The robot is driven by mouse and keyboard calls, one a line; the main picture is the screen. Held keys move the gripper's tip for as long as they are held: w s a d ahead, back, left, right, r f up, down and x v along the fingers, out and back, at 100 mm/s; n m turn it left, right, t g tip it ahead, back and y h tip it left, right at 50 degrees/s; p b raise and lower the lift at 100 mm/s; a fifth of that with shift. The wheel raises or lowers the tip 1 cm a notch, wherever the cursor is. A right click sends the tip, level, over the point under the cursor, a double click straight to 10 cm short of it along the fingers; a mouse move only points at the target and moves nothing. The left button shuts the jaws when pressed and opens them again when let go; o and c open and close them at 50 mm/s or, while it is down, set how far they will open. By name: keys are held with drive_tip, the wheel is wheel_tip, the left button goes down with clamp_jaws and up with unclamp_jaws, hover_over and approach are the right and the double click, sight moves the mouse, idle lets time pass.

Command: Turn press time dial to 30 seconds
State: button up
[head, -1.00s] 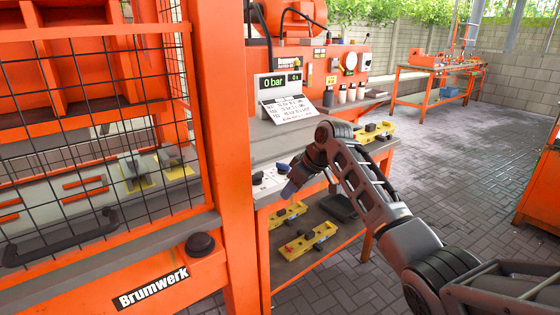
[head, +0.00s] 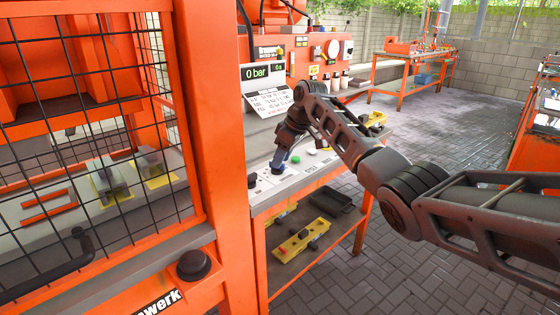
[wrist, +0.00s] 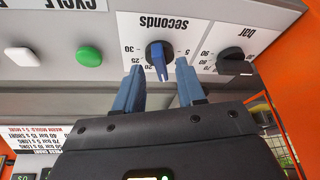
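The press time dial (wrist: 158,62), a dark round knob with a blue grip, is on a white panel (wrist: 200,20) marked "seconds", upside down in the wrist view. Its scale shows 30, 25, 20 and 5; the rest is hidden. Its grip lies nearly along the picture's vertical; I cannot tell the exact setting. My gripper (wrist: 159,72) is open, its blue fingers on either side of the dial with visible gaps. In the head view my gripper (head: 279,161) is over the control panel and hides the dial.
A black "bar" dial (wrist: 231,64) sits beside the seconds dial. Green (wrist: 89,53) and white (wrist: 22,56) buttons sit on the other side. The orange press frame (head: 207,130) stands close left.

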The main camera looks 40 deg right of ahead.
drive_tip(key=shift+x, duration=0.75)
drive_tip(key=shift+c, duration=0.4)
clamp_jaws()
